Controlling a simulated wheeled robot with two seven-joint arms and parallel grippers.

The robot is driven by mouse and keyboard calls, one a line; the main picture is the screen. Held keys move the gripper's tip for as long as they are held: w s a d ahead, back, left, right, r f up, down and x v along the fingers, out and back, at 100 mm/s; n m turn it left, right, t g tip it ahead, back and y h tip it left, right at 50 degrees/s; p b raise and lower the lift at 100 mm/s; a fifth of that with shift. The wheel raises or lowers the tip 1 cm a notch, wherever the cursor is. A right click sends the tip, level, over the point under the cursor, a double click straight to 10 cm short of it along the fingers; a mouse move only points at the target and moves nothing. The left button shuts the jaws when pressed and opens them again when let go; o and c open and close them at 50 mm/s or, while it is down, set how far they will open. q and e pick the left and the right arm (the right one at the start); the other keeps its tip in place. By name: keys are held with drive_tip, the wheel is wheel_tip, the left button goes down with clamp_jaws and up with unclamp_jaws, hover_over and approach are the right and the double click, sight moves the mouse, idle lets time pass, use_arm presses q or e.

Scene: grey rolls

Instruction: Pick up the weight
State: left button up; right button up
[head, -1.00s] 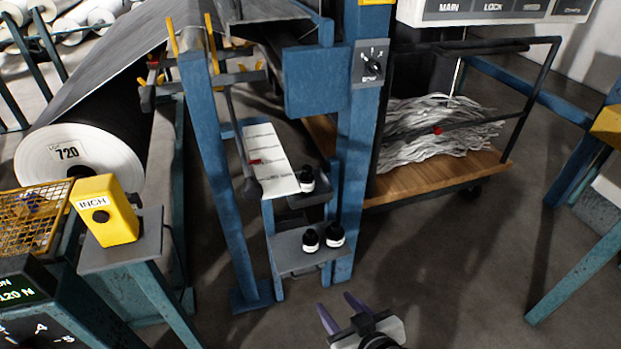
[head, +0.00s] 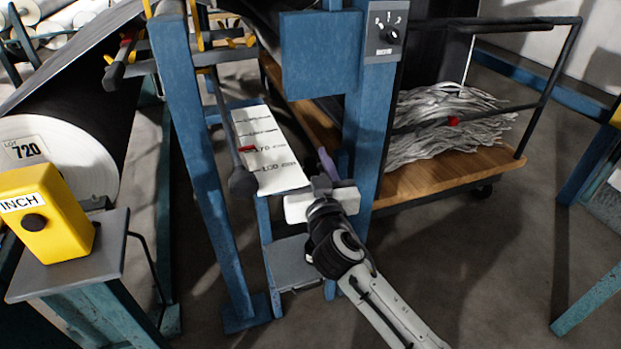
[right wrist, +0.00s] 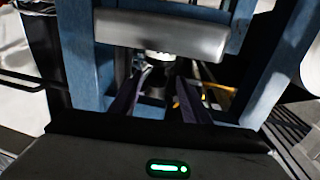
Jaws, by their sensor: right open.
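My right gripper (head: 328,168) reaches in front of the blue stand, beside the lower end of the white scale plate. Its jaws are open; one purple finger shows clearly in the head view. In the right wrist view a dark weight with a white band (right wrist: 158,57) appears ahead, between the two open fingers (right wrist: 162,98), partly covered by a grey rounded bar. I cannot tell whether the fingers touch it. In the head view the weights are hidden behind my gripper and arm. My left gripper is not in view.
The scale plate (head: 264,150) and a dark rod with a round end (head: 242,182) stand close left of my gripper. Blue posts (head: 372,130) flank it. A grey lower shelf (head: 291,264) lies below. A wooden cart (head: 450,178) with shredded strips stands right.

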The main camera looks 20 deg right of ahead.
drive_tip(key=w, duration=0.2)
drive_tip(key=w+d, duration=0.1)
drive_tip(key=w, duration=0.1)
drive_tip(key=shift+w+f, duration=0.1)
drive_tip(key=shift+f, duration=0.1)
clamp_jaws()
drive_tip(key=shift+r, duration=0.1)
